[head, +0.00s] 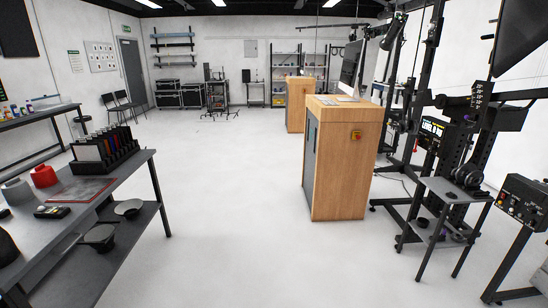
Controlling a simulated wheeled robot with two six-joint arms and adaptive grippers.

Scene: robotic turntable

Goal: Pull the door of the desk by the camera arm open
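A wooden desk (342,175) stands right of the middle in the head view, next to the tall black camera rig (462,125). The desk's left side has a narrow grey door panel (309,165), seen at a steep angle. The panel looks flush with the desk, so the door appears shut; its handle is too small to make out. Neither of my grippers is in view.
A second wooden desk (297,118) stands behind. A dark workbench (130,172) with bottles and bowls fills the left. A small stand (455,190) and a control box (522,200) are at right. The pale floor (235,200) between workbench and desk is clear.

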